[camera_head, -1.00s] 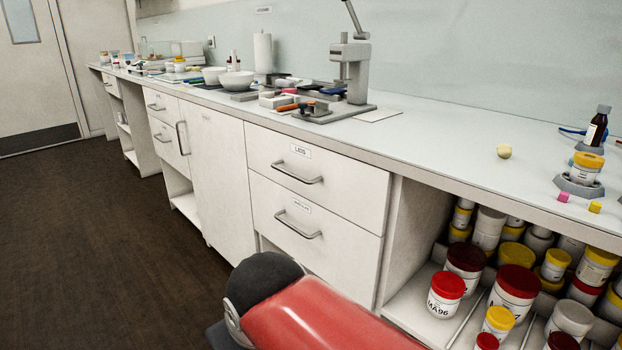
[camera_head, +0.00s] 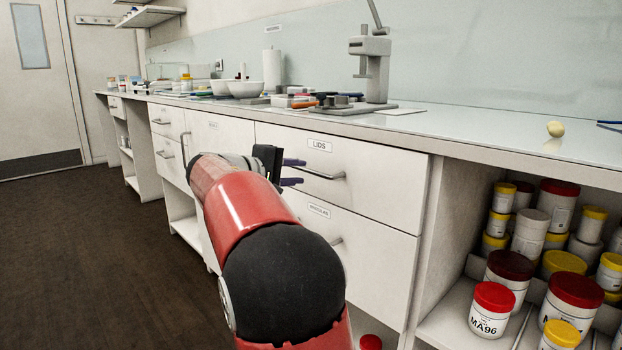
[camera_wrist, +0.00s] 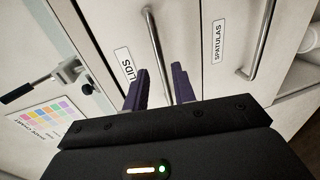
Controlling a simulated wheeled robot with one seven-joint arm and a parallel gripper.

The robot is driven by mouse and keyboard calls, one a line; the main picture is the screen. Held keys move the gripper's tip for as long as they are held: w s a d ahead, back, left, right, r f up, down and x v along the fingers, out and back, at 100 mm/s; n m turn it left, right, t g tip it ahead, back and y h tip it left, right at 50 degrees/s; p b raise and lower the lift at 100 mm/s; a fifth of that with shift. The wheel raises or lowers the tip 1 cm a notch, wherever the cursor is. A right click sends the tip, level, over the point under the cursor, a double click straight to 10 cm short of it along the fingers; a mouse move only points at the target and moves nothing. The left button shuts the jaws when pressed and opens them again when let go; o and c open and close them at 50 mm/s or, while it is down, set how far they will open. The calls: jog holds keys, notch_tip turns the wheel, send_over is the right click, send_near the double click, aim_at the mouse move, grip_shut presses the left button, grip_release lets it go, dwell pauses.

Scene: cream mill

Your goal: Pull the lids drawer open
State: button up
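The lids drawer (camera_head: 378,177) is the white upper drawer with a "LIDS" label, shut flush in the bench; its front also shows in the wrist view (camera_wrist: 105,28). Its grey bar handle (camera_head: 326,176) runs between my fingertips in the wrist view (camera_wrist: 154,42). My gripper (camera_head: 292,172) is at the left part of this handle, with its two purple fingers apart, one on each side of the bar. I cannot tell whether they touch it. My arm hides the drawer front's lower left part.
The spatulas drawer (camera_head: 372,248) is shut just below, with its own bar handle (camera_wrist: 262,38). An open shelf with several jars (camera_head: 492,310) is at the right. A grey press stand (camera_head: 370,65) and bowls (camera_head: 245,88) stand on the counter. The floor (camera_head: 80,260) at the left is clear.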

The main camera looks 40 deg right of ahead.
aim_at(311, 172)
jog(key=x, duration=0.5)
jog(key=shift+d+f, duration=0.15)
jog(key=shift+d, duration=0.25)
grip_shut()
